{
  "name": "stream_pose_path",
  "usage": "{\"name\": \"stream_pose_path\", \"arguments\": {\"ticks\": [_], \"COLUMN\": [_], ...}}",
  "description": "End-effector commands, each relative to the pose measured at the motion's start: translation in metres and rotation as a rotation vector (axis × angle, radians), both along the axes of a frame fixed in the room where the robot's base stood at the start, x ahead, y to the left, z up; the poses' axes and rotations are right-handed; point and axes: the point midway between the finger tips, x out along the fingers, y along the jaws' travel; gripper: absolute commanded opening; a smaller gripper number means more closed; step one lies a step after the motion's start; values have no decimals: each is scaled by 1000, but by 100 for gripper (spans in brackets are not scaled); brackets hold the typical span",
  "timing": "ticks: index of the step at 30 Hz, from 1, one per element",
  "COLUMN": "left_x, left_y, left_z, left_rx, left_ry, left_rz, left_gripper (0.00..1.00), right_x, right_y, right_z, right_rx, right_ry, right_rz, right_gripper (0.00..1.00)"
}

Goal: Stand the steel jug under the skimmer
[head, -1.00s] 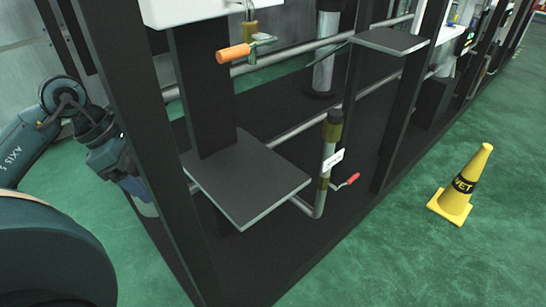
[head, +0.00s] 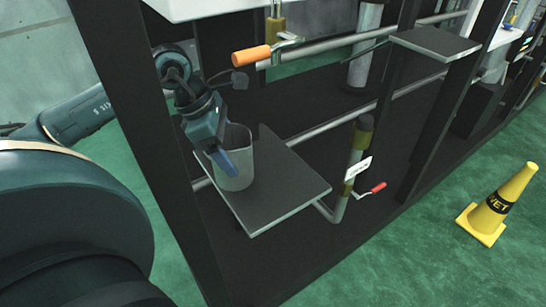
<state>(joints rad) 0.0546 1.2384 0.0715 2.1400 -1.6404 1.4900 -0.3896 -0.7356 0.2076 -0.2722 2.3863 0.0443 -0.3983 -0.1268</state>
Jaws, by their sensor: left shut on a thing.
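The steel jug (head: 238,150) is a grey, open-topped cup, upright over the left part of a dark square shelf plate (head: 290,198). My left gripper (head: 226,163) reaches in from the left past a black post and is shut on the jug's near left side. The jug's base overlaps the plate in the picture; I cannot tell whether it touches. Above it is a brass valve (head: 276,28) with an orange handle (head: 252,54), below a white housing (head: 200,8) at the top edge. I cannot tell for sure which part is the skimmer. My right gripper is not in view.
A black post (head: 150,140) stands close beside my left arm. A grey pipe with a white tag (head: 357,169) and a red-handled valve (head: 376,188) stands right of the plate. A second plate (head: 436,43) is higher up. A yellow cone (head: 497,207) stands on the green floor.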

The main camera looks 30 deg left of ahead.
Motion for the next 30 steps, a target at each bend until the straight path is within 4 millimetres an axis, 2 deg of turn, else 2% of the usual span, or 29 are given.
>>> {"name": "stream_pose_path", "arguments": {"ticks": [10, 15, 20, 27, 30], "left_x": [33, 47, 50, 50, 50], "left_y": [-47, -66, -71, -70, -70], "left_z": [4, 1, -4, -35, -36], "left_rx": [-9, -7, -3, -4, -3], "left_ry": [-6, -1, 2, 3, -1], "left_rz": [-6, -3, -2, -2, -3], "left_gripper": [46, 46, 46, 46, 46], "right_x": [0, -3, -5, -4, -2], "right_y": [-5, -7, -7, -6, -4], "right_z": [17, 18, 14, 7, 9], "right_rx": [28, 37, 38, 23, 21], "right_ry": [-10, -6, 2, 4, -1], "right_rz": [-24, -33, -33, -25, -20], "right_gripper": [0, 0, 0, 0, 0]}}
